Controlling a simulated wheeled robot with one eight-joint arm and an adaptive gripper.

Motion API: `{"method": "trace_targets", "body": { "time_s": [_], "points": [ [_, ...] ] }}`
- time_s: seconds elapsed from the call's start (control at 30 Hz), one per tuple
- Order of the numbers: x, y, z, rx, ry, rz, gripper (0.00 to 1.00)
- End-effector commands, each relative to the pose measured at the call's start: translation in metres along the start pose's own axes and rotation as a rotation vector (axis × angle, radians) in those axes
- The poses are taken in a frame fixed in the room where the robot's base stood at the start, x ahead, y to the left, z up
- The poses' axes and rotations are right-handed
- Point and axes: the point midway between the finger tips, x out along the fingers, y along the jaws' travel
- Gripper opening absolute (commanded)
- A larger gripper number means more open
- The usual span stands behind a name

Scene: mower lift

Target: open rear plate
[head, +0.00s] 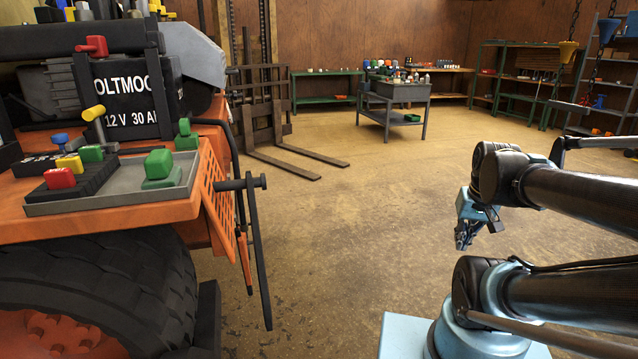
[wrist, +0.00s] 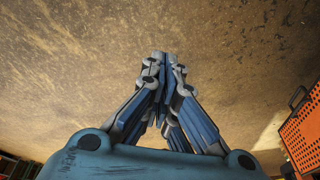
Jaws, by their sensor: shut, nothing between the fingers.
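The orange mower (head: 110,208) fills the left of the head view. An orange perforated plate (head: 217,200), which looks like the rear plate, hangs at its right end and tilts outward toward its lower end. The same perforated plate (wrist: 305,133) shows at the right edge of the wrist view, with a dark handle-like part (wrist: 298,97) at its upper corner. My gripper (head: 463,243) hangs over bare floor, well to the right of the plate and apart from it. In the wrist view my gripper (wrist: 165,60) has its fingers together, with nothing between them.
A black bar (head: 258,250) hangs beside the plate, below a dark horizontal pin (head: 240,184). A grey tray (head: 115,190) with coloured knobs sits on the mower. Forklift forks (head: 300,163) and a grey cart (head: 395,95) stand farther back. The floor between is clear.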

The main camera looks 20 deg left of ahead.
Motion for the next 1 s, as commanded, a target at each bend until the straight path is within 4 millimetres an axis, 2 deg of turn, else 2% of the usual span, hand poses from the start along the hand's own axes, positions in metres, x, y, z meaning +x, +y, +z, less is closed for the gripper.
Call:
{"method": "trace_targets", "body": {
  "time_s": [0.03,0.1,0.27,0.47,0.7,0.87,1.0],
  "points": [
    [-0.004,-0.008,-0.018,-0.017,0.018,-0.016,0.00],
    [-0.007,-0.020,-0.040,-0.034,0.044,-0.039,0.00],
    [-0.012,-0.050,-0.091,-0.073,0.102,-0.093,0.00],
    [-0.014,-0.095,-0.152,-0.116,0.169,-0.164,0.00],
    [-0.008,-0.161,-0.219,-0.160,0.243,-0.257,0.00],
    [0.000,-0.211,-0.257,-0.185,0.288,-0.321,0.00],
    [0.010,-0.258,-0.286,-0.204,0.325,-0.379,0.00]
  ]
}}
